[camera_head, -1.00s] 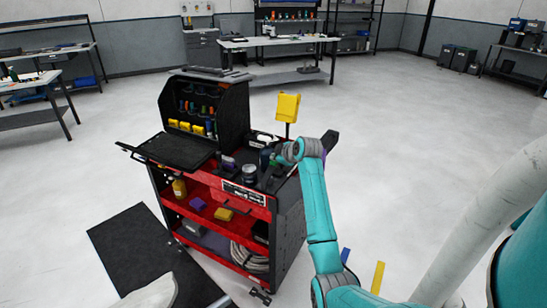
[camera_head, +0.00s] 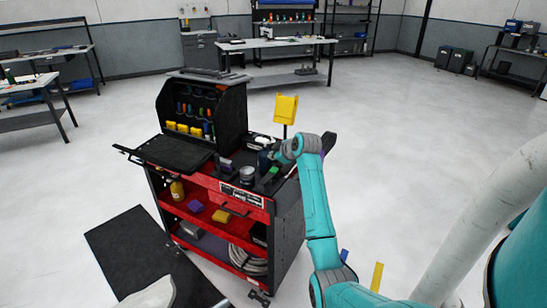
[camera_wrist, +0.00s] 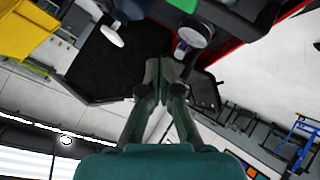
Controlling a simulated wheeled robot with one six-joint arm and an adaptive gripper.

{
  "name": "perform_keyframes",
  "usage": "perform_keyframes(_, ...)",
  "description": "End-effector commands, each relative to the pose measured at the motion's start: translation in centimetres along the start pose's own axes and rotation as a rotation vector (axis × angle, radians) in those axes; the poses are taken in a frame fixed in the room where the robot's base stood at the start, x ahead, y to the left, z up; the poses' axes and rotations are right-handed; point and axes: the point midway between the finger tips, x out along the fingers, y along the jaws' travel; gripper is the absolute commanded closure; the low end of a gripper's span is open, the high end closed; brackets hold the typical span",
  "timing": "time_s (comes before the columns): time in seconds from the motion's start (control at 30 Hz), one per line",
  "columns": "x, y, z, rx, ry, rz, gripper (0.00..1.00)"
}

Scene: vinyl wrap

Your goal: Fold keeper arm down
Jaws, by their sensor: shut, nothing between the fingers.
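My gripper (camera_wrist: 163,68) is shut and empty in the wrist view, its two dark fingers together in front of a black panel. In the head view my gripper (camera_head: 268,168) is a small dark shape over the right part of the red and black tool cart (camera_head: 286,225). I cannot clearly pick out the keeper arm. A dark angled piece (camera_head: 329,143) sticks up just right of my wrist, partly hidden by my arm; I cannot tell whether it is the keeper arm. No contact by the fingers is visible.
A grey round container (camera_head: 247,175) stands on the cart top, left of my gripper. A yellow box (camera_head: 286,108) on a post rises behind my wrist. The open black tool cabinet (camera_head: 243,108) stands at the cart's back left. Clear floor lies to the right.

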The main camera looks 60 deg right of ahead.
Motion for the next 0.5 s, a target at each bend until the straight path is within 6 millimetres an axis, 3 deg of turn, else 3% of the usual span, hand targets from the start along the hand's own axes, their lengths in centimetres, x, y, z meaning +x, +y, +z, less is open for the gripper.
perform_keyframes(0.27, -1.3, 0.1, 0.0, 0.0, 0.001, 0.002, 1.0)
perform_keyframes(0.5, -5.8, 0.1, 0.0, -0.001, 0.001, 0.003, 1.0)
